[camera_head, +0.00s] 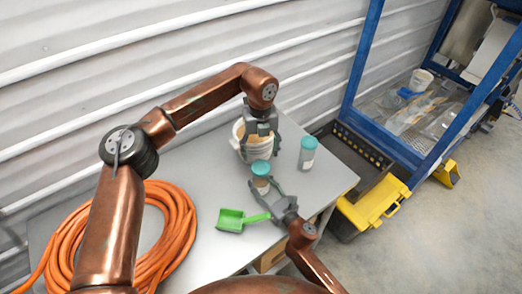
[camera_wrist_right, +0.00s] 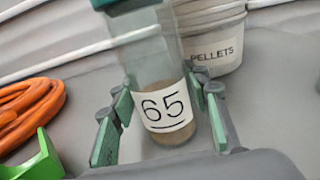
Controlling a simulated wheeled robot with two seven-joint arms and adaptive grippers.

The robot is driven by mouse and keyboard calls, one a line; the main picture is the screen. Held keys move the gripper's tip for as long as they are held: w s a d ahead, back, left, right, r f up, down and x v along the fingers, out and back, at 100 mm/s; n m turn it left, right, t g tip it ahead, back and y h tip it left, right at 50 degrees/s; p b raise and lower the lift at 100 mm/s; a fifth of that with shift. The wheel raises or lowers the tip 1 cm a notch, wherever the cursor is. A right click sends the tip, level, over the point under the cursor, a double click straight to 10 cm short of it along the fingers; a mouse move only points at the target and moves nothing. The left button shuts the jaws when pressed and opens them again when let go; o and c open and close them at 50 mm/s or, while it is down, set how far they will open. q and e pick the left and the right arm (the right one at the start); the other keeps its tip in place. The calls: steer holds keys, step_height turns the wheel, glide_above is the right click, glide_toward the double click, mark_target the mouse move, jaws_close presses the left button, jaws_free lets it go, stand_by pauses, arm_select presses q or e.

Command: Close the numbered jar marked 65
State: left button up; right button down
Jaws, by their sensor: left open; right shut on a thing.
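The jar marked 65 (camera_wrist_right: 168,110) is clear with a white label and a little brown material at the bottom. It stands on the table in the head view (camera_head: 262,186), with a teal lid (camera_head: 261,168) at its top; how tightly the lid sits cannot be told. My right gripper (camera_head: 268,188) is shut on the jar's lower part, with pads on both sides of it. My left gripper (camera_head: 260,148) is open and points down just behind the jar, in front of the white pellets bucket, apart from the lid.
The pellets bucket (camera_wrist_right: 213,40) stands behind the jar. Another teal-lidded jar (camera_head: 307,153) stands to the right. A green scoop (camera_head: 231,220) and coiled orange hose (camera_head: 177,215) lie on the left of the grey table (camera_head: 205,160). A yellow-and-black toolbox (camera_head: 375,205) is beyond the right edge.

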mark_target(261, 166)
arm_select(q)
steer(key=n, duration=0.3)
steer(key=shift+r+n, duration=0.15)
steer(key=shift+n, duration=0.25)
steer(key=n, duration=0.5)
steer(key=shift+r, duration=0.1)
steer(key=shift+f, duration=4)
